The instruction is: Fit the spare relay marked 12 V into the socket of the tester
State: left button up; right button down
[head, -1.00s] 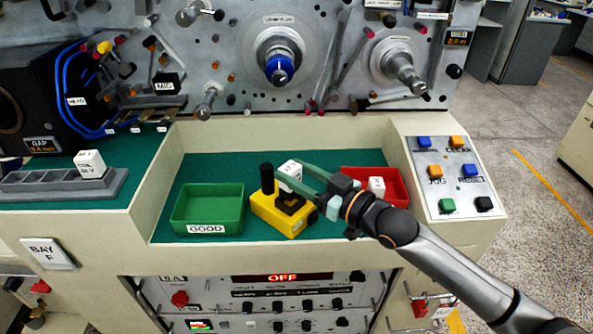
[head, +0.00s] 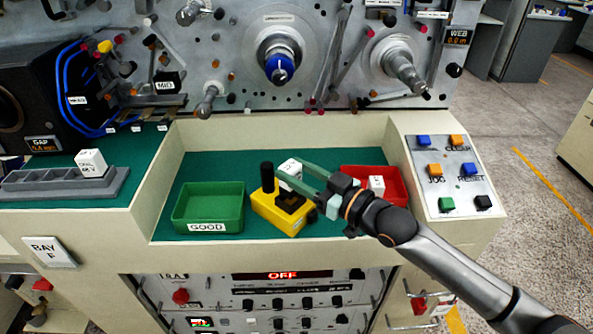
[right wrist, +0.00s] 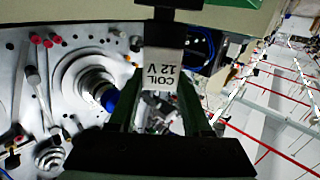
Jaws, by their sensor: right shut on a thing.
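My right gripper (head: 300,177) is shut on a white relay (head: 290,171). In the right wrist view the relay (right wrist: 160,73) sits between the two fingers and its label reads COIL 12. In the head view it appears at the top back of the yellow tester (head: 270,213), by the black upright post (head: 267,177). The tester's dark top (head: 290,200) is partly visible below the fingers. I cannot tell whether the relay touches the socket. My left gripper is not in view.
A green tray (head: 225,190) marked GOOD is left of the tester. A red tray (head: 398,180) on the right holds another white relay (head: 376,184). One more white relay (head: 91,162) stands in the grey rack (head: 50,184) at left. A button panel (head: 450,187) is farther right.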

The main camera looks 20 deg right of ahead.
jog(key=shift+r+p, duration=0.1)
jog(key=shift+p, duration=0.45)
dwell(0.6)
jog(key=shift+f+b, duration=1)
jog(key=shift+f, duration=0.8)
jog(key=shift+c, duration=1.3)
grip_release()
jog(key=v, duration=1.2)
jog(key=shift+s+b, duration=0.2)
jog(key=shift+b, duration=0.25)
jog(key=shift+d+f, duration=0.1)
